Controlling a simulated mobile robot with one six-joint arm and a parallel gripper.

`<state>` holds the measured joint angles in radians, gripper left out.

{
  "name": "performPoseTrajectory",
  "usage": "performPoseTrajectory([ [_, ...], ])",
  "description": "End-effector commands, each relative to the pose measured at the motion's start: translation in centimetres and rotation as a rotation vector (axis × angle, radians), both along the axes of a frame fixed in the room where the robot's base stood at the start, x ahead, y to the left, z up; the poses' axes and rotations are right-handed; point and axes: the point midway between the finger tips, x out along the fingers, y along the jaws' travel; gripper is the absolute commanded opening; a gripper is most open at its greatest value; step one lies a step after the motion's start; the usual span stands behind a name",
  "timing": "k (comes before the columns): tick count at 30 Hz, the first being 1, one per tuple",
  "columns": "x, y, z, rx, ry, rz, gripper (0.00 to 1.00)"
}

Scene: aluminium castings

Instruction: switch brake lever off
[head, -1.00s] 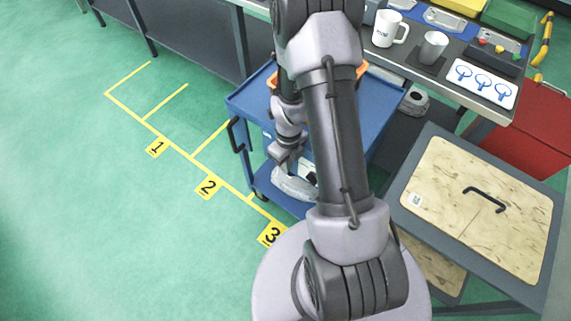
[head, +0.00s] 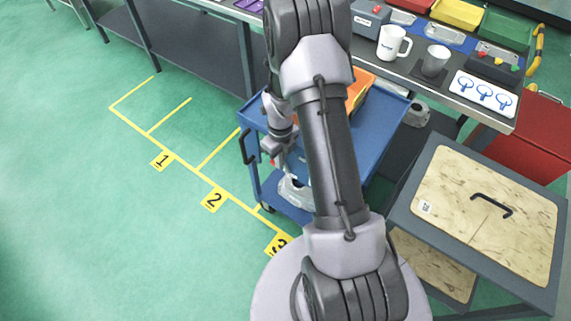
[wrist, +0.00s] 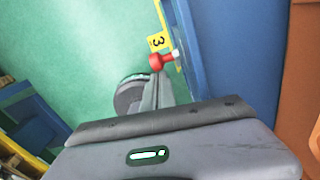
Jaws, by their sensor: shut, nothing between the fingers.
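The brake lever shows in the wrist view as a red knob (wrist: 157,62) on a short pale stem at the side of the blue cart (wrist: 206,50). My gripper (wrist: 158,80) is shut and empty, its fingertips close to the red knob; I cannot tell whether they touch. In the head view my gripper (head: 272,148) is beside the left side of the blue cart (head: 385,112), partly hidden by my arm. Only a small speck of red shows there, so the lever's position cannot be read from that view.
An orange bin (head: 358,90) stands on the cart, partly behind my arm. A workbench with a white mug (head: 393,43) and a grey cup (head: 434,61) is behind. A wood-topped cabinet (head: 485,205) stands at the right. The green floor with yellow marked bays (head: 180,165) is clear at left.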

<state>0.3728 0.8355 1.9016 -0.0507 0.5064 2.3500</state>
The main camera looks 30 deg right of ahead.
Motion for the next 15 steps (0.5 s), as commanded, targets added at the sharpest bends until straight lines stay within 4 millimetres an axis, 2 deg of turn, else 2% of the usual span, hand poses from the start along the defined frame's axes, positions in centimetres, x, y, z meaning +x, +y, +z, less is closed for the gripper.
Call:
performPoseTrajectory([
  [6, 1.1, 0.4, -0.4, -0.001, -0.002, 0.001, 0.00],
  [15, 1.8, 0.6, -0.7, 0.000, -0.001, 0.000, 0.00],
])
